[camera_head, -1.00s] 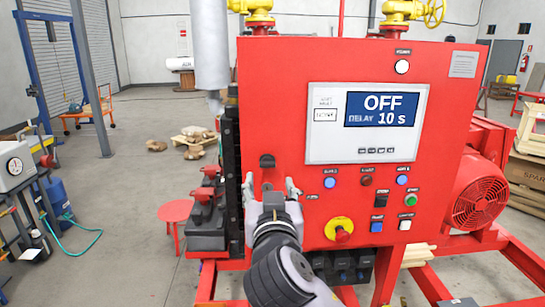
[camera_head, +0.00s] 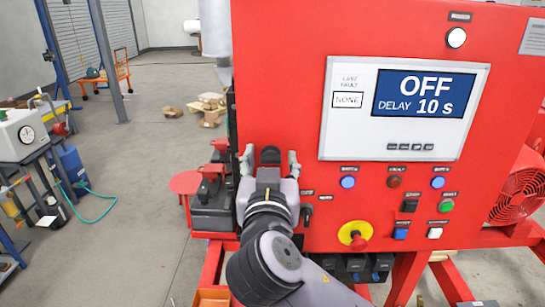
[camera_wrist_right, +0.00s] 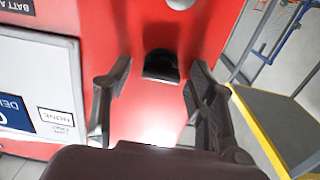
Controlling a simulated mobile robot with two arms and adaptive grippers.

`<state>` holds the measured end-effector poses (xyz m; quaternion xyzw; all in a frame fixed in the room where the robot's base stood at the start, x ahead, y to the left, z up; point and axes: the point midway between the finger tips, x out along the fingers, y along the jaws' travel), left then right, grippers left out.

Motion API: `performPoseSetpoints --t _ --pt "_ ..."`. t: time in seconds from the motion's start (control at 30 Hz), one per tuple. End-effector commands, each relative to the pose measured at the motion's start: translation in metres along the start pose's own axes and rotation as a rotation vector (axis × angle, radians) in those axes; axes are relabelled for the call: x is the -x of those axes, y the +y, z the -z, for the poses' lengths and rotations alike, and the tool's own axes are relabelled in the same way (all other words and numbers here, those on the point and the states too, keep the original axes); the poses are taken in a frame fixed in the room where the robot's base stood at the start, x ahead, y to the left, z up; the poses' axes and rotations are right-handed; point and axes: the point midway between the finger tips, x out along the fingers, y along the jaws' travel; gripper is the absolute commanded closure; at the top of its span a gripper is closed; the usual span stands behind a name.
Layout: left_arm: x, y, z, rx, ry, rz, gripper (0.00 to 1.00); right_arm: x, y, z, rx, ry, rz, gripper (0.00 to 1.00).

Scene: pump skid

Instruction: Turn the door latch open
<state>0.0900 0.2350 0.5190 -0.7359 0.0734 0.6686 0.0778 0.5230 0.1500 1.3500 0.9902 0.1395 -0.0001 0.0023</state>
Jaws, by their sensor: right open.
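The door latch (camera_head: 270,154) is a small black handle on the left part of the red panel door (camera_head: 285,60). In the right wrist view the latch (camera_wrist_right: 160,66) shows as a dark rounded knob with a flat lower edge. My right gripper (camera_head: 269,160) is at the latch, with one grey finger on each side of it. In the right wrist view the fingers of the right gripper (camera_wrist_right: 158,72) are apart, with red panel showing between each finger and the latch. My left gripper is not in view.
Right of the latch are a screen (camera_head: 405,108) reading OFF, several buttons, and a red-and-yellow emergency stop (camera_head: 354,236). A small black switch (camera_head: 306,214) sits close beside my right wrist.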

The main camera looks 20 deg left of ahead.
Motion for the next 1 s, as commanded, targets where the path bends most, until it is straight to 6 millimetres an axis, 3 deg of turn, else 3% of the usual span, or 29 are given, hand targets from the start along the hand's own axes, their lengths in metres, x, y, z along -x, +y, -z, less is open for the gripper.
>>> performPoseSetpoints --t 0.13,0.83,1.0 --pt "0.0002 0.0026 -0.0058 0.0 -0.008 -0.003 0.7 0.0 0.0 0.0001 0.0 0.0 0.0 0.49" --pt "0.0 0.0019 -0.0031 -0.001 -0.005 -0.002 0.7 -0.0002 0.0002 0.0 0.0 0.0 0.0 0.96" --pt "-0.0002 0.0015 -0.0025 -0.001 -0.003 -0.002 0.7 -0.0002 0.0001 -0.0001 0.006 0.0 0.0 0.96"
